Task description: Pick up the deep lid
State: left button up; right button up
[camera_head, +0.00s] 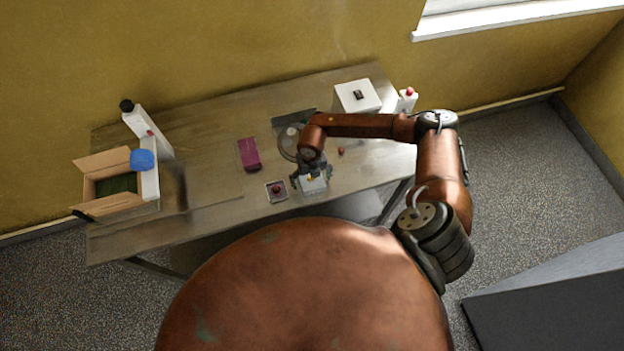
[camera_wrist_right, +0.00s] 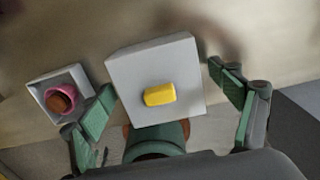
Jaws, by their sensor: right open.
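A pale square block-like piece with a yellow knob on top, which looks like the deep lid (camera_head: 316,187), sits near the table's front edge. In the right wrist view the lid (camera_wrist_right: 180,62) lies just beyond the fingers, with the yellow knob (camera_wrist_right: 159,94) between them. My right gripper (camera_head: 308,174) points down over it. In the wrist view the right gripper (camera_wrist_right: 161,80) is open, one green-padded finger on each side, with nothing held. In the head view the gripper partly covers the lid. My left gripper is not in view.
A small square tray (camera_wrist_right: 35,86) with a pink-rimmed cup (camera_wrist_right: 63,99) stands close left of the lid. A maroon box (camera_head: 249,154), a white box with a dark knob (camera_head: 357,97) and an open carton (camera_head: 88,190) share the table (camera_head: 210,115). The table's left front is clear.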

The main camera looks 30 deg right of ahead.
jog(key=shift+c, duration=0.3)
jog(key=c, duration=1)
jog(key=shift+r, duration=0.1)
